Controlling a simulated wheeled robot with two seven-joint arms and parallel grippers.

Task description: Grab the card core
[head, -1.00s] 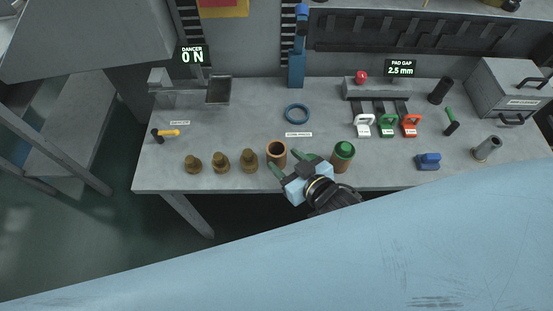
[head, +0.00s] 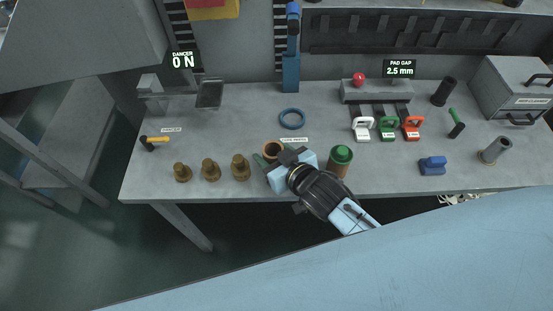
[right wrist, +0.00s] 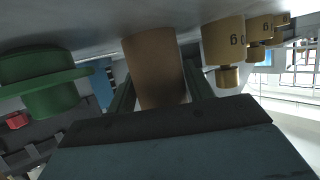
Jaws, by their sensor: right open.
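The card core (head: 272,148), a brown open-topped tube, stands upright near the front edge of the bench. My right gripper (head: 273,158) is open at the core, partly covering its lower part in the head view. In the right wrist view the core (right wrist: 155,62) stands between the two open fingers (right wrist: 158,95), with one finger on each side. I cannot tell whether either finger touches it. My left gripper is not in view.
A green-topped cylinder (head: 341,157) stands close on the right, also seen in the right wrist view (right wrist: 48,80). A blue ring (head: 292,118) lies behind. The front bench edge (head: 150,200) is near.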

